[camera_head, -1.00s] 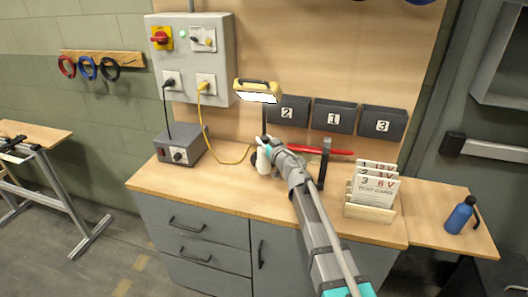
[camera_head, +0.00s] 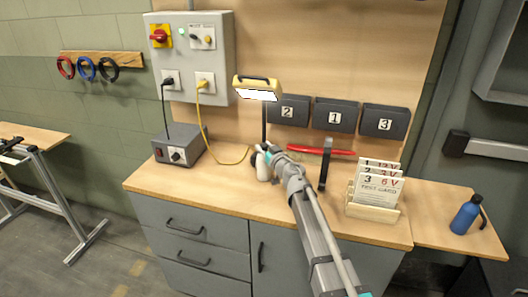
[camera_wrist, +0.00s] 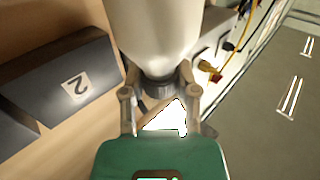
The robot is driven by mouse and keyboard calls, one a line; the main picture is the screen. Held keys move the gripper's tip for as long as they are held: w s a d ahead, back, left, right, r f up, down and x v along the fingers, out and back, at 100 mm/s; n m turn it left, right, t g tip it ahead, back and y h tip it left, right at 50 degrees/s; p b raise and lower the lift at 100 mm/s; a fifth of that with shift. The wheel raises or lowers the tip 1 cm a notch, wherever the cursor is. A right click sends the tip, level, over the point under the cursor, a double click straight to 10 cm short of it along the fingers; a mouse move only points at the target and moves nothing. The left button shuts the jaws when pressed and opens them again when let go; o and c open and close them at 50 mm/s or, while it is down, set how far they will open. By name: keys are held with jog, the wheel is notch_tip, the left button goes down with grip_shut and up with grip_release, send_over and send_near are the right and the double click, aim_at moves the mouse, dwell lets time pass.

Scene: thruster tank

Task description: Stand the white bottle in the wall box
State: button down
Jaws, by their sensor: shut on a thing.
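The white bottle (camera_head: 263,171) is at my gripper (camera_head: 265,154), over the back middle of the workbench. In the wrist view the white bottle (camera_wrist: 155,35) fills the top middle, its dark ribbed neck between the two fingers of my gripper (camera_wrist: 157,88). My gripper is shut on that neck. I cannot tell whether the bottle touches the bench. Three dark grey wall boxes hang behind, to the right of the bottle: box 2 (camera_head: 288,112), box 1 (camera_head: 335,116) and box 3 (camera_head: 384,121). Box 2 also shows in the wrist view (camera_wrist: 50,105).
A lit yellow lamp (camera_head: 257,89) stands behind my gripper. A red-handled tool (camera_head: 320,151) and a dark upright post (camera_head: 324,165) are right of my arm. A card holder (camera_head: 373,211) and a blue bottle (camera_head: 466,214) are further right. The bench's front left (camera_head: 190,190) is clear.

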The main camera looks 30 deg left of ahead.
jog(key=shift+f, duration=0.15)
jog(key=shift+c, duration=1.8)
grip_release()
jog(key=shift+r, duration=0.2)
jog(key=v, duration=1.2)
